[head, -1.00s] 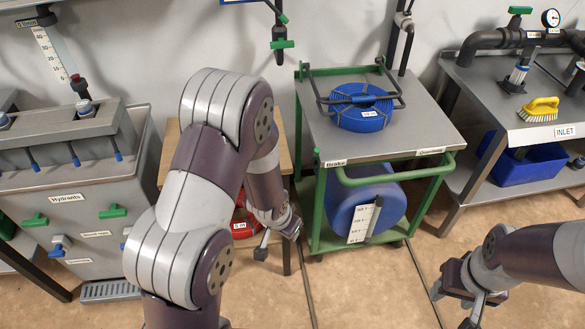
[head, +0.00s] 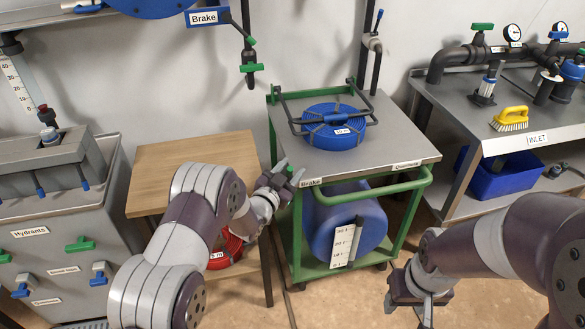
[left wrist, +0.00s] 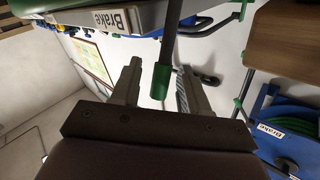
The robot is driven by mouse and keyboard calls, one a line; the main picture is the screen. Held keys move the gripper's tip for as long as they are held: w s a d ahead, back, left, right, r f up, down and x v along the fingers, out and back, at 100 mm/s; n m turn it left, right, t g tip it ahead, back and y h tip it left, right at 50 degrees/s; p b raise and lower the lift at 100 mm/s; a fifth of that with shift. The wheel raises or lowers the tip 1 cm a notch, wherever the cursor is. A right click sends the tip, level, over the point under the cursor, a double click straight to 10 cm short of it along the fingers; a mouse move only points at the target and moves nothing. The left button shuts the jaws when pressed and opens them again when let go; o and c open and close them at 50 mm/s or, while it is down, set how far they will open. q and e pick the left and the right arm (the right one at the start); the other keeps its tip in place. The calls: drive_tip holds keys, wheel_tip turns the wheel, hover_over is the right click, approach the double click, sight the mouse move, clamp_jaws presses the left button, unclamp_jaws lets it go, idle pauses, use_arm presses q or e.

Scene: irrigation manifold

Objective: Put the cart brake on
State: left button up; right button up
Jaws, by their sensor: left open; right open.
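The green-framed cart (head: 425,160) stands at the middle, with a "Brake" label (head: 311,182) on the left front corner of its top. My left gripper (head: 289,174) is open beside that corner. In the left wrist view, a dark brake lever with a green end (left wrist: 160,82) shows between the two spread fingers (left wrist: 157,88), and neither finger is clearly touching it. The "Brake" label also shows there (left wrist: 108,20). My right gripper (head: 425,305) is open and empty, low in front of the cart's right side.
A blue hose coil (head: 330,134) lies on the cart top and a blue drum (head: 330,205) sits below. A wooden table (head: 165,165) with a red hose coil (head: 228,250) beneath is on the left. The INLET bench (head: 470,120) stands right. A blue reel (head: 150,5) labelled "Brake" hangs on the wall.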

use_arm(q)
drive_tip(key=shift+x, duration=1.05)
clamp_jaws()
drive_tip(key=shift+s+f+b, duration=0.2)
drive_tip(key=shift+f+b, duration=0.05)
drive_tip(key=shift+b, duration=0.3)
drive_tip(key=s+d+f+m+t+h+b, duration=0.1)
drive_tip(key=s+f+m+t+h+b, duration=0.2)
drive_tip(key=b, duration=1)
drive_tip(key=shift+s+d+f+m+t+h, duration=0.4)
drive_tip(key=shift+s+m, duration=0.5)
drive_tip(key=shift+m, duration=0.7)
drive_tip(key=shift+a+r, duration=0.15)
drive_tip(key=shift+r, duration=0.05)
unclamp_jaws()
